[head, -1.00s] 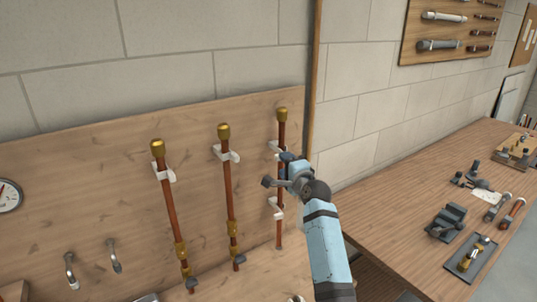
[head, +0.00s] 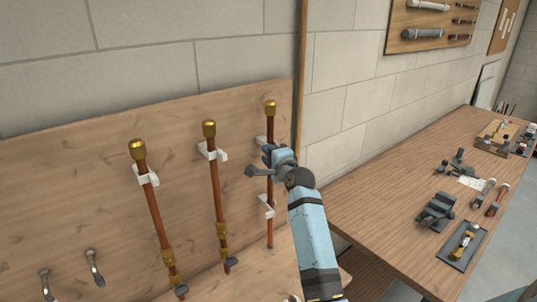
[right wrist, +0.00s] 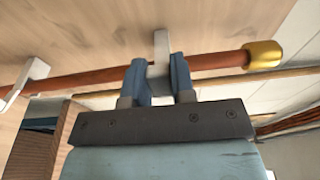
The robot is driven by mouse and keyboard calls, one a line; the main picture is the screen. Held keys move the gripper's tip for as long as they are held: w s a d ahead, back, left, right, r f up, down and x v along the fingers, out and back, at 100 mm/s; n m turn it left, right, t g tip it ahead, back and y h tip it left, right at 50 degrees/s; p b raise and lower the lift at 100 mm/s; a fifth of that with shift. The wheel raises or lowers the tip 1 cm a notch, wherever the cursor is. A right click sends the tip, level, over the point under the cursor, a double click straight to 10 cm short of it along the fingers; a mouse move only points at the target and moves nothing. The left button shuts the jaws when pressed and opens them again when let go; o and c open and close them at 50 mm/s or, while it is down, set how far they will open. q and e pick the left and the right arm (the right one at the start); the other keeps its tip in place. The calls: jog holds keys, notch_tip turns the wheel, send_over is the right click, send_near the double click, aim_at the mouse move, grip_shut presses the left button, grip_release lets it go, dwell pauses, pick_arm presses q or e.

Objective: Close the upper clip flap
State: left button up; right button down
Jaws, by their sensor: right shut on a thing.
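The rightmost copper pipe (head: 270,185) stands upright against the wooden board and has a brass cap (head: 270,107). Its upper clip (head: 261,140) is white and mostly hidden behind my right gripper (head: 268,155). In the right wrist view, the right gripper (right wrist: 160,80) is shut on the upper clip flap (right wrist: 161,55), a pale strip between its blue fingers. The flap overlaps the copper pipe (right wrist: 215,61) there; I cannot tell whether it is latched. The lower clip (head: 266,206) shows below the gripper, and at the left in the wrist view. My left gripper is not in view.
Two more capped copper pipes, a middle one (head: 216,185) and a left one (head: 152,205), stand in white clips to the left. Hooks (head: 93,268) are at lower left. A workbench (head: 390,185) with tools and fittings extends right.

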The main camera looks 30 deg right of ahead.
jog(key=shift+d+y, duration=0.1)
jog(key=shift+y, duration=0.2)
jog(key=shift+s+d+n+y+b, duration=0.1)
jog(key=shift+d+n+y+b, duration=0.15)
jog(key=shift+n+y+b, duration=0.7)
jog(key=shift+w+d+n+g+y+b, duration=0.3)
jog(key=shift+d+n+g+y+b, duration=0.5)
jog(key=shift+n+g+y+b, duration=1.9)
jog(key=shift+w+d+n+g+y+b, duration=0.25)
jog(key=shift+d+n+g+y+b, duration=0.55)
jog(key=shift+n+g+y+b, duration=1.85)
jog(key=shift+w+d+n+g+y+b, duration=0.3)
jog(key=shift+d+n+g+y+b, duration=0.75)
jog(key=shift+n+g+y, duration=2.95)
jog(key=shift+a+g+h+b, duration=0.3)
jog(key=shift+g+h, duration=0.25)
jog(key=shift+h, duration=0.15)
jog(key=shift+f, duration=0.1)
